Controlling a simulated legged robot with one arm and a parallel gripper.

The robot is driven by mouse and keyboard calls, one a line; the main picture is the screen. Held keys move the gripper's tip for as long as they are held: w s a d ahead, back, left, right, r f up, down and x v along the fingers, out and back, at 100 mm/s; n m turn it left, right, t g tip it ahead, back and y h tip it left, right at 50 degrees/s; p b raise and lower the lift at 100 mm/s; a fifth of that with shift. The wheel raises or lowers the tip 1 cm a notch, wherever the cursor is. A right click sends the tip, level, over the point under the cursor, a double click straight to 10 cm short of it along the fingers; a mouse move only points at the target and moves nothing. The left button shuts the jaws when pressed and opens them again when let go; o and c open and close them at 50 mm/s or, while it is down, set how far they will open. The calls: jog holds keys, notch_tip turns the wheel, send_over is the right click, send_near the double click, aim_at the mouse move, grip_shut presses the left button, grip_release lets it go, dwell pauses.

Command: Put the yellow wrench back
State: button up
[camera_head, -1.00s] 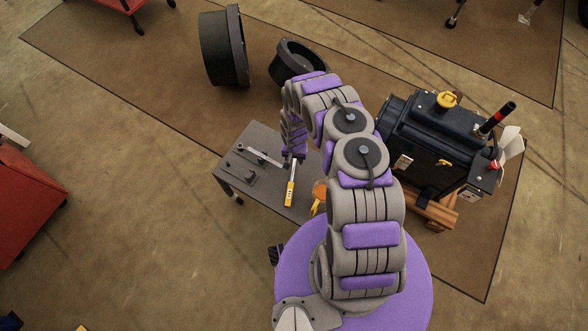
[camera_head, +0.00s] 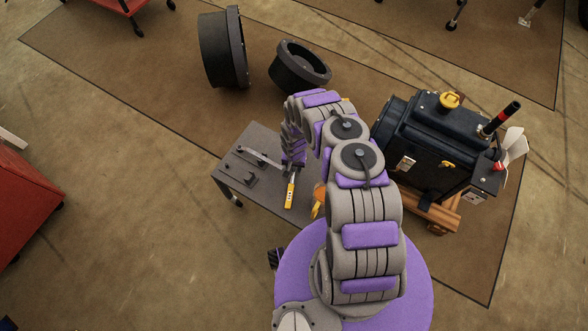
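A wrench with a yellow handle (camera_head: 290,196) and grey shaft is over the small dark grey table (camera_head: 227,173). Its handle points toward the front of the table. My gripper (camera_head: 292,163) is at the upper end of this wrench, above the table's middle. The fingers are small, dark and partly covered by my arm, so I cannot tell whether they are shut on it. A long grey tool (camera_head: 256,157) lies on the table to the left, beside small dark blocks (camera_head: 250,179).
An orange object (camera_head: 318,200) is at the table's right edge, partly behind my arm. A dark engine (camera_head: 428,137) on a wooden stand is to the right. Two black rings (camera_head: 222,50) are behind the table. A red cabinet (camera_head: 22,200) is at the left.

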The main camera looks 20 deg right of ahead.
grip_shut()
dwell(0.5)
